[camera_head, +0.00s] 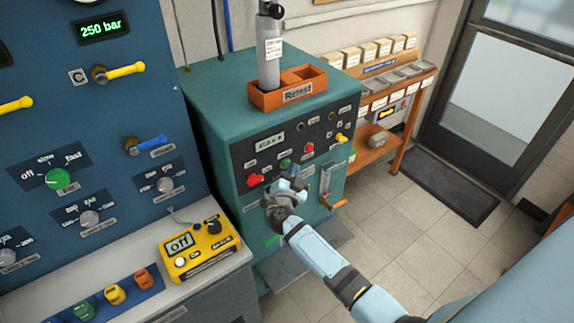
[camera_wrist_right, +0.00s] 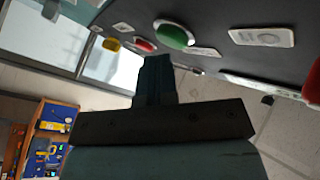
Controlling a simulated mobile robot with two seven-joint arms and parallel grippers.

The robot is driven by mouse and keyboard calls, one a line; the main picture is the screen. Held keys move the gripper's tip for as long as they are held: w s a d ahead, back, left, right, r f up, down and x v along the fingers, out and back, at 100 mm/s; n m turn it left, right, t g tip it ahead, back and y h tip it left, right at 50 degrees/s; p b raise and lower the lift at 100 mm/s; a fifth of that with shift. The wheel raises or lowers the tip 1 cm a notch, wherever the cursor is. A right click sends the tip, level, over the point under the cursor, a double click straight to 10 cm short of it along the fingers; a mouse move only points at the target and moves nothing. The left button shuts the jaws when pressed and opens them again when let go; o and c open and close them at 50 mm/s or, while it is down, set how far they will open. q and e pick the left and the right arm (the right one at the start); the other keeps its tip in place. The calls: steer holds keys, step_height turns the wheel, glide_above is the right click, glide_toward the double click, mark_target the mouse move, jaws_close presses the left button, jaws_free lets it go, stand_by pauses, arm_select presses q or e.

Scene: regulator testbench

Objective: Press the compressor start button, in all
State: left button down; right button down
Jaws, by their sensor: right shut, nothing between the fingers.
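The compressor is the teal cabinet (camera_head: 213,110) with a black control panel (camera_head: 290,130) on its front. A green button (camera_head: 285,163) sits on the panel, and it also shows large in the right wrist view (camera_wrist_right: 174,36). A red button (camera_head: 309,148) is to its upper right and a red knob (camera_head: 255,180) to its left. My right gripper (camera_head: 293,174) is shut and empty, just in front of the panel below the green button. In the right wrist view its fingertips (camera_wrist_right: 156,60) appear close below the green button; I cannot tell whether they touch. My left gripper is out of view.
An orange tray (camera_head: 262,98) labelled Retest holds a grey cylinder (camera_head: 268,55) on the cabinet. A yellow meter (camera_head: 198,249) reading Off lies on the bench at left. A blue test panel (camera_head: 100,120) stands left. Tiled floor (camera_head: 400,230) is open at right.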

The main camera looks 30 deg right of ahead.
steer(key=shift+w, duration=0.45)
stand_by(0.5)
steer(key=shift+s, duration=0.1)
steer(key=shift+s+p, duration=0.6)
steer(key=shift+s, duration=0.15)
steer(key=shift+s, duration=0.1)
steer(key=s+p, duration=0.2)
steer(key=s, duration=0.1)
steer(key=s+p, duration=0.1)
steer(key=s, duration=0.1)
steer(key=shift+d, duration=0.25)
stand_by(0.7)
